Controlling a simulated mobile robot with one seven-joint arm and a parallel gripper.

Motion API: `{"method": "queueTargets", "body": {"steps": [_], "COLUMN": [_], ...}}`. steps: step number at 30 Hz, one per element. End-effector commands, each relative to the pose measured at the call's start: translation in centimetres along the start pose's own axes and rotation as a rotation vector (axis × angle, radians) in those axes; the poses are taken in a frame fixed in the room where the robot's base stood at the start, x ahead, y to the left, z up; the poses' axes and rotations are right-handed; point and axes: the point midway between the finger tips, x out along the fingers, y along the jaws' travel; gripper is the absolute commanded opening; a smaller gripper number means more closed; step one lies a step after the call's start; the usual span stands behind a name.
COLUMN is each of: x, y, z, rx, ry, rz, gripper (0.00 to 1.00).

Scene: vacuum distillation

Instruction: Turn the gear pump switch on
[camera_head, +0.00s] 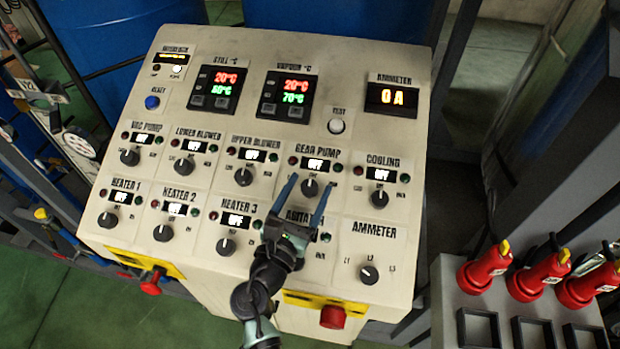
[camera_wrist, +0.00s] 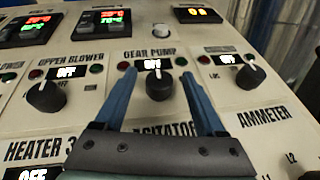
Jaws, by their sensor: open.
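The gear pump switch (camera_head: 310,188) is a black rotary knob on the cream control panel (camera_head: 345,290), below the label GEAR PUMP and a small display reading OFF. It also shows in the wrist view (camera_wrist: 159,86), with its white pointer mark upward. My gripper (camera_head: 306,186) has two blue fingers, spread apart and empty. In the wrist view the fingertips (camera_wrist: 158,74) are to the left and right of the knob, with a gap on each side. I cannot tell how far the tips are from the panel. The agitator knob is hidden behind my gripper.
Neighbouring knobs are upper blower (camera_head: 244,176) on the left and cooling (camera_head: 379,198) on the right. The ammeter knob (camera_head: 369,274) is lower right. A red button (camera_head: 333,316) sticks out at the panel's front edge. Red-handled items (camera_head: 484,270) stand at the right.

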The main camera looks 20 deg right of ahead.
Motion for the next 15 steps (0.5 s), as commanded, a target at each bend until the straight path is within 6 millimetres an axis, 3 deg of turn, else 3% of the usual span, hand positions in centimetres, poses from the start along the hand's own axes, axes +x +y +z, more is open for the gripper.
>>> {"method": "queueTargets", "body": {"steps": [6, 14, 15], "x": [1.40, 1.49, 1.49], "y": [-0.06, -0.05, -0.05], "z": [0.02, -0.02, -0.02], "rx": [0.000, 0.000, 0.000], "ry": [0.000, 0.000, 0.000], "rz": [-0.001, -0.001, -0.001], "gripper": [0.72, 0.72, 0.69]}}
